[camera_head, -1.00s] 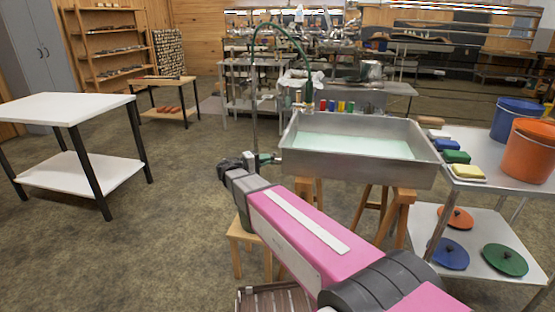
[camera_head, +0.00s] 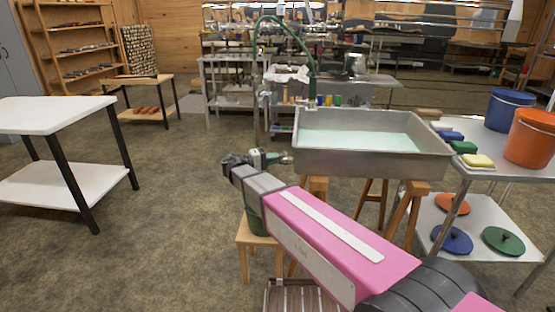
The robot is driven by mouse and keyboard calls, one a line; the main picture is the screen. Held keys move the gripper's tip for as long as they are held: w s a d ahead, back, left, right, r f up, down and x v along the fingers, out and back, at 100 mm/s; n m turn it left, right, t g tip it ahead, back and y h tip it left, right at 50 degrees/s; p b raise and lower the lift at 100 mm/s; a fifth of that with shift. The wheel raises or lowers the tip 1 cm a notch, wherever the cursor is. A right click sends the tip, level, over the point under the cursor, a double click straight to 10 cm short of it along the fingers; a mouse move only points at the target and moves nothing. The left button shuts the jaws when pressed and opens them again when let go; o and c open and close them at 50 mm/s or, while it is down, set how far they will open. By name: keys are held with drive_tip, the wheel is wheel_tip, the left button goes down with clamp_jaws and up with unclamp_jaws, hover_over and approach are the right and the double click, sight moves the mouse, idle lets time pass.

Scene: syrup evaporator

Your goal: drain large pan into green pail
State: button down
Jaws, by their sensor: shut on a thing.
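The large pan (camera_head: 370,163) is a wide steel basin with pale greenish liquid (camera_head: 355,140) in it. It rests on wooden trestles. A drain valve with a green part (camera_head: 264,157) sticks out from its left side. My gripper (camera_head: 240,160) is at this valve and appears shut on it; the fingertips are small and partly hidden. A green pail (camera_head: 251,210) shows as a strip behind my pink arm, on a wooden stool (camera_head: 256,239) below the valve. Most of the pail is hidden, so its contents cannot be seen.
A steel cart (camera_head: 510,148) at the right holds blue and orange pails (camera_head: 529,138), coloured blocks and, below, several lids. A white table (camera_head: 45,117) stands at the left. A green hose (camera_head: 285,22) arches behind the pan. Floor between table and stool is clear.

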drive_tip(key=c, duration=1.2)
unclamp_jaws()
drive_tip(key=shift+c, duration=0.2)
drive_tip(key=v, duration=1.1)
